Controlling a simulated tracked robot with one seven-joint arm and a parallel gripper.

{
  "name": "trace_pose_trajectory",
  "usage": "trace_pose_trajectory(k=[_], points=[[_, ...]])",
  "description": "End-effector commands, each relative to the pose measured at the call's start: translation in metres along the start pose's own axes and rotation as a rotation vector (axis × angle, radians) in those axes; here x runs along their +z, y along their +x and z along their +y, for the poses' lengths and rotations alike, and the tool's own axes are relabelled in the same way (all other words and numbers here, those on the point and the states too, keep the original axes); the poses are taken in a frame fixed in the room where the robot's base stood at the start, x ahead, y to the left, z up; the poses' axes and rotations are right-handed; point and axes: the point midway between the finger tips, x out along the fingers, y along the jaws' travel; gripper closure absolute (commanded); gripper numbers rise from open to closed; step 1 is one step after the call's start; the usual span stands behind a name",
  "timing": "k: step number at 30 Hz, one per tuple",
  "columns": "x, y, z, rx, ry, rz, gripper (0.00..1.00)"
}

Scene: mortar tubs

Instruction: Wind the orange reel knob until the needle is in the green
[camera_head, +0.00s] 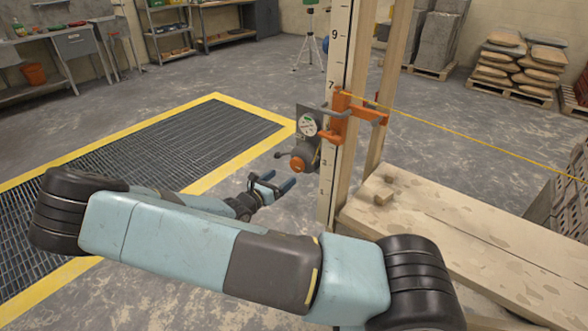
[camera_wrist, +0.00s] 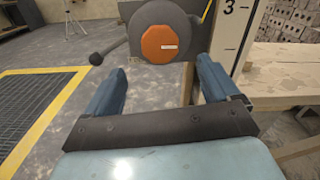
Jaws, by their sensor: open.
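The orange reel knob (camera_head: 298,163) is on the front of a dark grey reel, mounted on the upright post. In the wrist view the knob (camera_wrist: 163,45) is an orange disc with a small white mark, ahead of and above the space between my fingers. A dark crank with a round end (camera_wrist: 97,58) sticks out to its left. The round dial (camera_head: 308,124) sits above the reel; its face shows some green, but the needle is too small to read. My gripper (camera_head: 278,184) is open and empty, just below and in front of the knob, apart from it.
The numbered white staff (camera_head: 338,60) stands right beside the reel, with an orange clamp (camera_head: 345,113) and a yellow line (camera_head: 470,137) running right. A plank bench (camera_head: 450,235) lies at right. A yellow-edged floor grate (camera_head: 150,150) is at left. Open floor surrounds the grate.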

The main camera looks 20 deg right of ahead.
Motion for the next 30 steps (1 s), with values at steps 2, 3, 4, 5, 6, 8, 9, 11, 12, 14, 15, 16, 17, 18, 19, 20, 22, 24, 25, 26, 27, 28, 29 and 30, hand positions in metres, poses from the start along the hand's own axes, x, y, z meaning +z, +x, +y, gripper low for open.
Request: trace_pose_trajectory(k=[2, 3, 4, 5, 6, 8, 9, 11, 12, 14, 15, 16, 17, 18, 19, 20, 22, 24, 25, 26, 27, 28, 29, 30], points=[[0.000, 0.015, -0.001, -0.003, -0.001, -0.002, 0.11], [0.000, 0.022, 0.000, -0.002, -0.001, -0.002, 0.11], [0.000, 0.027, 0.000, -0.002, -0.001, -0.002, 0.11], [0.000, 0.033, -0.001, -0.003, -0.001, -0.001, 0.11], [0.000, 0.039, 0.000, -0.002, 0.000, -0.001, 0.11], [0.000, 0.049, 0.000, -0.001, 0.000, -0.002, 0.11], [0.000, 0.054, 0.000, -0.002, 0.000, -0.001, 0.11], [0.000, 0.062, 0.000, -0.002, -0.001, 0.000, 0.11], [0.000, 0.067, 0.000, -0.001, -0.001, -0.001, 0.11], [0.000, 0.072, 0.000, -0.001, 0.000, -0.001, 0.11], [-0.001, 0.075, 0.000, -0.001, 0.001, 0.000, 0.11], [-0.001, 0.076, 0.000, 0.000, 0.001, 0.001, 0.11], [0.000, 0.078, 0.000, 0.000, 0.000, 0.001, 0.11], [0.000, 0.079, 0.000, 0.000, 0.000, 0.001, 0.11], [0.000, 0.080, 0.000, 0.000, 0.000, 0.001, 0.11], [0.000, 0.081, 0.000, 0.000, 0.000, 0.000, 0.11], [0.000, 0.082, 0.000, 0.000, 0.000, 0.000, 0.11], [0.000, 0.082, 0.000, 0.000, 0.001, 0.001, 0.11], [0.000, 0.081, 0.000, 0.000, 0.001, 0.001, 0.11], [0.000, 0.081, 0.000, 0.000, 0.001, 0.001, 0.11], [0.000, 0.081, 0.000, 0.000, 0.001, 0.001, 0.11], [0.000, 0.081, 0.000, 0.000, 0.001, 0.001, 0.12], [0.000, 0.081, 0.000, 0.000, 0.001, 0.001, 0.15], [0.000, 0.081, 0.000, 0.000, 0.001, 0.001, 0.19]])
